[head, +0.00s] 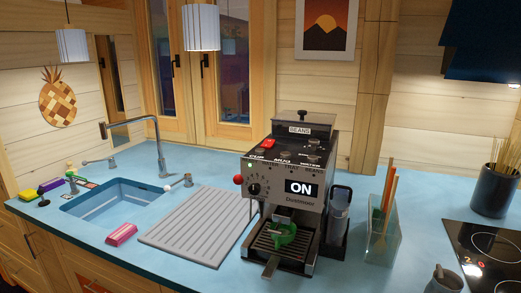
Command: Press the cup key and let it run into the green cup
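The grey coffee machine (298,172) stands on the blue counter, and its display (301,188) reads "ON". The cup key's label (257,156) is at the left of the machine's sloped top panel, near a red key (267,142). The labels for mug and water are further right. The green cup (285,236) stands on the drip tray (263,243) under the spout, partly hidden by the spout. I cannot see into the cup or tell whether anything flows. Neither of my grippers shows in the head view.
A grey ridged drainboard (190,228) and a sink (118,200) with a tap lie left of the machine. A pink block (121,234) lies at the front. A clear holder with sticks (383,240), a hob (485,252) and a dark pot (494,190) stand right.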

